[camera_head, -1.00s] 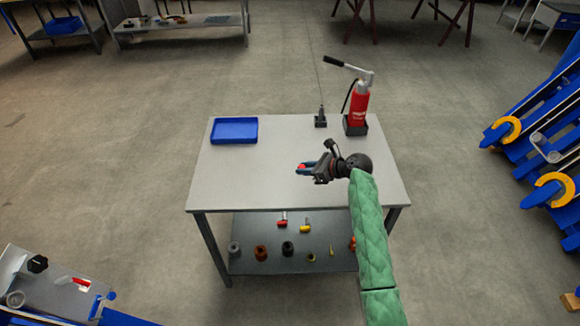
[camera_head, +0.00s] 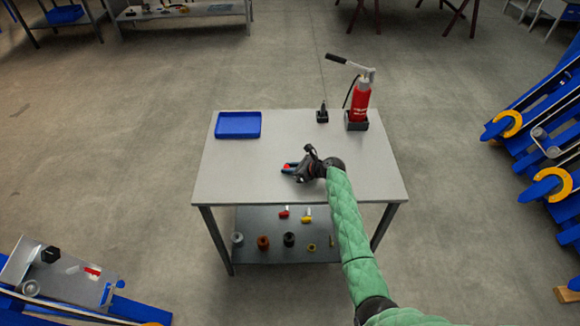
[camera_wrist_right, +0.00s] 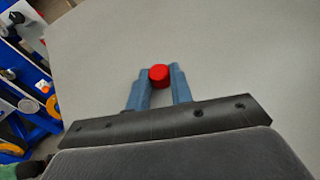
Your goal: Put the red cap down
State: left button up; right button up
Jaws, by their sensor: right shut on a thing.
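The red cap (camera_wrist_right: 159,76) is a small red round piece between the blue fingertips of my right gripper (camera_wrist_right: 158,82) in the right wrist view. The fingers are shut on it. In the head view my right gripper (camera_head: 289,167) is over the middle of the grey table top (camera_head: 235,185), with the red cap (camera_head: 287,167) at its tips. I cannot tell whether the cap touches the table. My left gripper is not in view.
A blue tray (camera_head: 238,125) lies at the table's back left. Several small parts lie on the lower shelf (camera_head: 275,250). The table's left and front are clear.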

jog(key=shift+f, duration=0.25)
